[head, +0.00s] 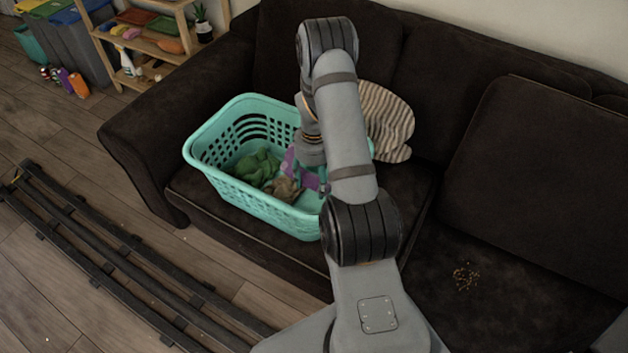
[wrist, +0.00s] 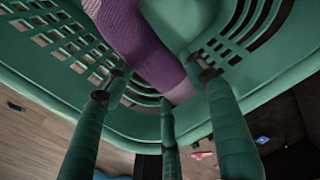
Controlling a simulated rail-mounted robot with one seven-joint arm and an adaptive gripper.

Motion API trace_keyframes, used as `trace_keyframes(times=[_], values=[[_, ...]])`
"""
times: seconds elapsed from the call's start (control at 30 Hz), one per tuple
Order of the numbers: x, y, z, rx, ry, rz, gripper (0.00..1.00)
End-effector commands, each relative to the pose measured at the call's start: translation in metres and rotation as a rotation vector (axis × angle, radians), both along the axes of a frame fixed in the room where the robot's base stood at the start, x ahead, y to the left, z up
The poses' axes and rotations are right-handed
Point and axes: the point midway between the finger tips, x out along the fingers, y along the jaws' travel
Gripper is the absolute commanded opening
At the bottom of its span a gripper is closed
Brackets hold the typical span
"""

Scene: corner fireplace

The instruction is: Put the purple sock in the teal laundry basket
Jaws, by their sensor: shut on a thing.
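The teal laundry basket (head: 213,178) stands on the dark sofa seat, and its slotted walls also fill much of the wrist view (wrist: 45,85). The purple sock (head: 288,162) shows inside the basket in the head view, partly hidden by my arm. In the wrist view the purple sock (wrist: 145,45) runs down from the top edge between my fingers. My gripper (wrist: 160,82) is shut on the sock, with its fingers around the lower end. The gripper is at the basket, largely hidden behind my arm in the head view. I cannot tell whether the sock touches the basket floor.
A green cloth (head: 257,167) and a brown cloth (head: 286,189) lie in the basket. A striped cushion (head: 388,120) is behind it on the sofa (head: 480,215). Crumbs (head: 466,277) lie on the right seat. A wooden shelf (head: 150,45) stands at the back left.

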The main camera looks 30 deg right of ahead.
Motion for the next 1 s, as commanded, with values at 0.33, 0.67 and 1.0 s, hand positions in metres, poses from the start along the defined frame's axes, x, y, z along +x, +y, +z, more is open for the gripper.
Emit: trace_keyframes(times=[0.33,0.67,1.0], values=[[0.0,-0.0001,-0.0015,0.0,0.0,0.0,0.58],[0.0,-0.0001,-0.0016,0.0,0.0,-0.001,0.77],[0.0005,-0.0003,0.0014,0.0,-0.001,-0.001,0.78]])
